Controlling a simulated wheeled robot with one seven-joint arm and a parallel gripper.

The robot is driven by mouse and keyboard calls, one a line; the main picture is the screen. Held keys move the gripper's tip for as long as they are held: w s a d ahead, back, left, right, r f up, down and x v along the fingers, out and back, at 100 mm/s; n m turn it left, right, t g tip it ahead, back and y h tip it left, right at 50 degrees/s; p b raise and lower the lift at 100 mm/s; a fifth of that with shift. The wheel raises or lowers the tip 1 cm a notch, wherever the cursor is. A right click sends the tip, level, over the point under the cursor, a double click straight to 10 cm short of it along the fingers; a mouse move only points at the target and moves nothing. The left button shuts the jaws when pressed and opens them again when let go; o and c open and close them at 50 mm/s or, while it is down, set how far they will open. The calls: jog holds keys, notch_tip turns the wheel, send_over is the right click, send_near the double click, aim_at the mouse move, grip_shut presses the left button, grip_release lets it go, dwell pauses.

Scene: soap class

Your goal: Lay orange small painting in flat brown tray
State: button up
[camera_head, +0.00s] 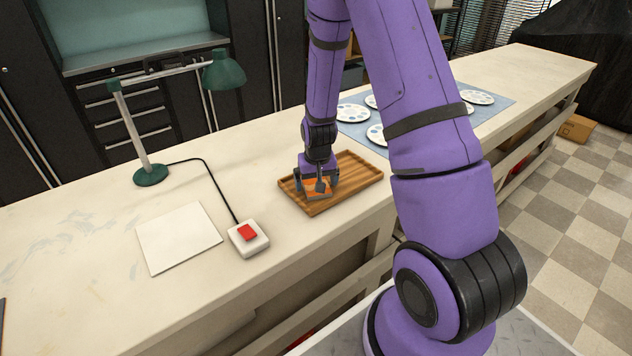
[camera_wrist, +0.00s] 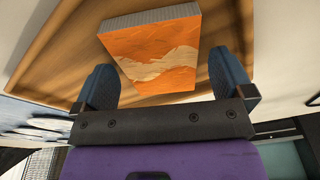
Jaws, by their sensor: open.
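The small orange painting (camera_wrist: 155,52) lies in the flat brown tray (camera_head: 352,170), near the tray's left end in the head view. In the wrist view it shows an orange face with a pale wavy band, and the tray's wooden floor (camera_wrist: 240,18) is around it. The painting also shows between my fingers in the head view (camera_head: 317,186). My gripper (camera_wrist: 165,85) is open, with one finger on each side of the painting's near part. A gap shows beside the right finger; contact at the left finger is unclear.
A white box with a red button (camera_head: 248,238) stands left of the tray, cabled to a green lamp (camera_head: 151,174). A white sheet (camera_head: 178,237) lies farther left. Several white palettes (camera_head: 351,113) lie on a blue mat behind the tray.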

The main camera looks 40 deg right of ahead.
jog(key=s+a+r+t, duration=0.1)
jog(key=s+a+r, duration=0.1)
jog(key=r, duration=0.8)
jog(key=s+a+r, duration=0.2)
jog(key=r, duration=0.8)
jog(key=s+a+r+n+t, duration=0.1)
jog(key=s+a+r+n, duration=0.1)
jog(key=s+r, duration=0.6)
jog(key=s+a+r+n+t, duration=0.1)
jog(key=s+a+r+n, duration=0.1)
jog(key=s+a+r, duration=0.3)
jog(key=s+r, duration=0.4)
jog(key=s, duration=0.5)
jog(key=shift+s+a+t+y, duration=0.15)
jog(key=shift+a+t+y, duration=0.1)
jog(key=shift+t+y, duration=0.05)
jog(key=shift+c, duration=0.2)
